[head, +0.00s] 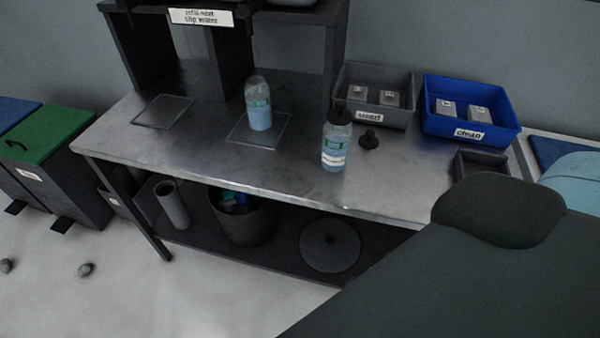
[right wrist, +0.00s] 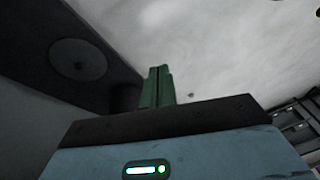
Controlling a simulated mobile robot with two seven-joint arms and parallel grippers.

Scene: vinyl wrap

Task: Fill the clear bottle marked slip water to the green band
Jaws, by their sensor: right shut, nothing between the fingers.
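A second clear bottle (head: 336,148) with a dark top, blue liquid and a white label stands upright nearer the front edge. Their label text is too small to read, so I cannot tell which is the slip water one. My right gripper (right wrist: 157,72) shows green fingers pressed together, empty, in the right wrist view, away from both bottles. My left gripper is in neither view.
A black knobbed cap (head: 368,139) sits right of the front bottle. A grey "used" bin (head: 372,112) and a blue "clean" bin (head: 468,128) stand at right. An empty square plate (head: 163,112) lies at left. A lower shelf holds a bucket (head: 243,226) and a round lid (head: 329,246).

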